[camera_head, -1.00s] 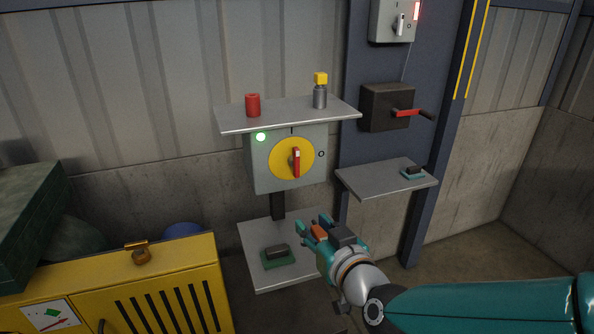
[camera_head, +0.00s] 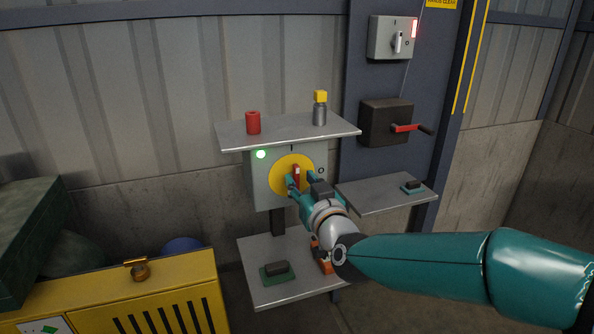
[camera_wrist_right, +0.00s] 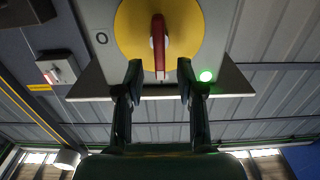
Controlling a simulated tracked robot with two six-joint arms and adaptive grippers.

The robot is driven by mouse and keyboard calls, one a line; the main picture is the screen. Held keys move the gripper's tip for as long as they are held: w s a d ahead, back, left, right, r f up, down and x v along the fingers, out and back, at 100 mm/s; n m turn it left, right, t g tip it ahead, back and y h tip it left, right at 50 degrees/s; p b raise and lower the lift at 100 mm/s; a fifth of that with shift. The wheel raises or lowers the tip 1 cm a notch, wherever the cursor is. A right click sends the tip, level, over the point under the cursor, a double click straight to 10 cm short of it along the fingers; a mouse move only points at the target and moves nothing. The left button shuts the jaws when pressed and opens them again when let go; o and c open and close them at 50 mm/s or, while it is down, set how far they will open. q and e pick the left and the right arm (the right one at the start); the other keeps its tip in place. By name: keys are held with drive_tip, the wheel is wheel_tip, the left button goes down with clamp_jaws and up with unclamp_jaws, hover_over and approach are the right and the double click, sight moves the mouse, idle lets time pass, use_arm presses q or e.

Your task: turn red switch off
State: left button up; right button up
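The red switch (camera_head: 297,172) is a red handle on a yellow round plate (camera_head: 277,174), on a grey box (camera_head: 259,186) under a shelf. The handle stands about upright, with the "O" mark to its right and a green lamp (camera_head: 261,154) lit at the upper left. My right gripper (camera_head: 302,181) is in front of the handle. In the right wrist view the red handle (camera_wrist_right: 158,38) lies between the lines of the two open fingers (camera_wrist_right: 160,72), with a gap on each side; contact does not show. My left gripper is not in view.
Above the box is a shelf (camera_head: 231,136) with a red cylinder (camera_head: 253,122) and a yellow-capped bottle (camera_head: 320,109). A lower shelf (camera_head: 259,297) and a right shelf (camera_head: 368,198) hold small blocks. A dark box (camera_head: 379,121) with a red-handled crank is at right.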

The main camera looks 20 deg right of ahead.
sight(298, 176)
drive_tip(key=shift+w+a, duration=0.1)
drive_tip(key=shift+w, duration=1.8)
clamp_jaws()
